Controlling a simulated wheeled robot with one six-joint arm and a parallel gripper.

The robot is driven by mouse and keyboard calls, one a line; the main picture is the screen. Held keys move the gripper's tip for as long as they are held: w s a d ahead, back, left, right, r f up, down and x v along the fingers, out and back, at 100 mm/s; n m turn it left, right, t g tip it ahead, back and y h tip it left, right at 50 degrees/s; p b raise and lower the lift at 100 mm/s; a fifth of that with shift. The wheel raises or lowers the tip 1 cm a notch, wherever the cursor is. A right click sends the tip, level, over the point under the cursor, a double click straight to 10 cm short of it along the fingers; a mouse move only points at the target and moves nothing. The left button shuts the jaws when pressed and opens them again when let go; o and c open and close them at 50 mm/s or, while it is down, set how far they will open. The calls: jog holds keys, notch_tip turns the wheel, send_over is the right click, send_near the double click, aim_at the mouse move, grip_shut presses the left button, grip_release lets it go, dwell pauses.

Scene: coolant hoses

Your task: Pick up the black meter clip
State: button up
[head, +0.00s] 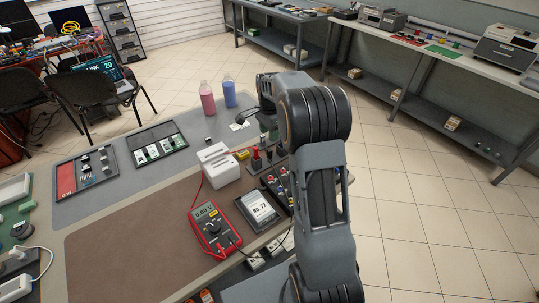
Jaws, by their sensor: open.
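A small black clip-like piece (257,162), which looks like the black meter clip, stands by a red one near the table's right edge, right of the white two-slot box. It is small and partly crowded by its neighbours. The red multimeter (211,228) lies nearer, its display lit, with a red lead running up past the white box and a dark lead at its lower right. My gripper (268,135) is only partly seen at the end of my arm, above and close to the clip area. My arm hides much of it; no clip is visibly held.
The white box (215,165), a labelled dark tray (257,208) and a panel of coloured knobs (276,184) crowd the clip. Pink (208,99) and blue (229,92) bottles stand behind. The brown mat (135,235) is largely clear at left.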

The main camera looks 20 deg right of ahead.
aim_at(269, 150)
notch_tip(269, 150, down, 11)
jog(key=shift+f+p, duration=0.15)
jog(key=shift+p, duration=0.3)
dwell(0.3)
grip_shut()
